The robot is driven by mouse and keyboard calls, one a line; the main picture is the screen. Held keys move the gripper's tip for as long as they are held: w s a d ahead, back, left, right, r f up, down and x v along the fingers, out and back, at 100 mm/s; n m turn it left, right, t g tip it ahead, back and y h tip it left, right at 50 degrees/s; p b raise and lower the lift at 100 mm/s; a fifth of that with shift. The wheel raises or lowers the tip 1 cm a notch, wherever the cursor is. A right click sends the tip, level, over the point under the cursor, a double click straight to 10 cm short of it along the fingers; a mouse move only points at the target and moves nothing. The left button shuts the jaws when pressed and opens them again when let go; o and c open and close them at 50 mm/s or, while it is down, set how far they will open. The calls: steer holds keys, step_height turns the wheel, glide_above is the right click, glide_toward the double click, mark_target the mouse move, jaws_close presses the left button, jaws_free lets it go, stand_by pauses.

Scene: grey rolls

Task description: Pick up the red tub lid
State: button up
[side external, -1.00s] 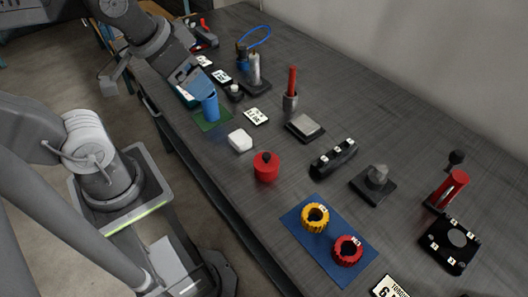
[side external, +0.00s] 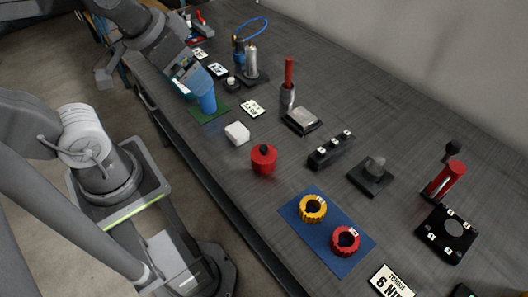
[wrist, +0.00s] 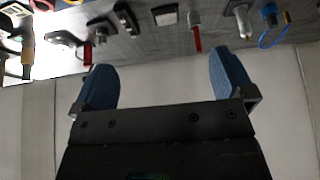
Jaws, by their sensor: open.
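The red tub (side external: 264,161) stands upright on the dark table in the middle of the side view. Its red lid (side external: 263,151) has a dark knob and sits on top. My gripper (side external: 197,88) is up and to the left of the tub in the side view, over the table's near edge and apart from the lid. In the wrist view, its two blue fingers (wrist: 165,80) are wide apart with nothing between them. I cannot pick out the lid in the wrist view, which mostly faces a pale wall.
A black three-knob block (side external: 331,150) and a blue mat (side external: 302,225) with yellow and red rings lie right of the tub.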

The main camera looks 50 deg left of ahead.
steer(key=m+g, duration=0.6)
steer(key=m, duration=1)
glide_above(265, 148)
step_height(265, 148, down, 12)
step_height(265, 148, down, 14)
steer(key=shift+f, duration=0.1)
steer(key=c, duration=1)
